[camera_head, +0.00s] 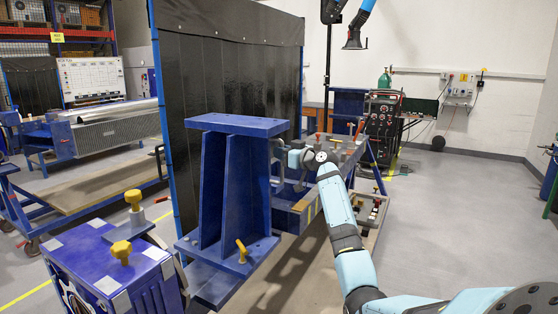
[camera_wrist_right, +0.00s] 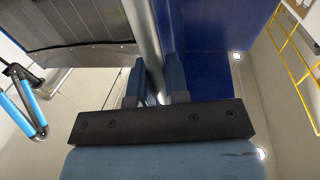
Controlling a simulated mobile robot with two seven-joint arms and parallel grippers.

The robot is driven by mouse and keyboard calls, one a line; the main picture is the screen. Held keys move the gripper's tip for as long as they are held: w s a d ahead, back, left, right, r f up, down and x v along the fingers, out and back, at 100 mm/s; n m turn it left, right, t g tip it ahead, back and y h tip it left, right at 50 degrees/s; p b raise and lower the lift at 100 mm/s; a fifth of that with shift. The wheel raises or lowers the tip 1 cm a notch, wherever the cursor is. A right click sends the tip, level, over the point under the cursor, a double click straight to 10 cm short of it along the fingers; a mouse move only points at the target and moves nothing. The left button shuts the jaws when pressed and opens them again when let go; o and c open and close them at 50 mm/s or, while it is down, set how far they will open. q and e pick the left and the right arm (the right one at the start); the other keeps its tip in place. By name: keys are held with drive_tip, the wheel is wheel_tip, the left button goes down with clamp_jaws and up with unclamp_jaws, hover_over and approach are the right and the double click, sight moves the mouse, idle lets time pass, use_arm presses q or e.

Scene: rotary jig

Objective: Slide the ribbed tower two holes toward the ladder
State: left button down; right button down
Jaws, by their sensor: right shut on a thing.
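The ribbed tower (camera_head: 212,190) is a blue upright with vertical ribs, a flat top plate and a base plate on the jig's rail. A yellow-handled pin (camera_head: 241,252) stands at the front of its base. My right gripper (camera_head: 281,147) is at the tower's right side, below the top plate. In the right wrist view, my right gripper (camera_wrist_right: 153,85) is shut on a grey bar-like handle (camera_wrist_right: 143,25) beside the tower's blue face (camera_wrist_right: 208,55). The hole row is too small to make out. My left gripper is not in view.
A black curtain screen (camera_head: 230,80) stands close behind the tower. A blue jig head (camera_head: 100,265) with yellow knobs is at front left. The bench (camera_head: 325,180) with clamps runs behind my right arm. Yellow rails, possibly a ladder (camera_wrist_right: 290,75), show in the right wrist view. Floor at right is clear.

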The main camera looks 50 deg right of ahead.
drive_tip(key=c, duration=1.1)
unclamp_jaws()
drive_tip(key=shift+c, duration=0.2)
drive_tip(key=shift+s, duration=0.1)
drive_tip(key=shift+s, duration=0.25)
drive_tip(key=s+d+b, duration=0.1)
drive_tip(key=s+b, duration=0.1)
drive_tip(key=s, duration=1.1)
drive_tip(key=shift+b, duration=0.3)
drive_tip(key=shift+s, duration=0.1)
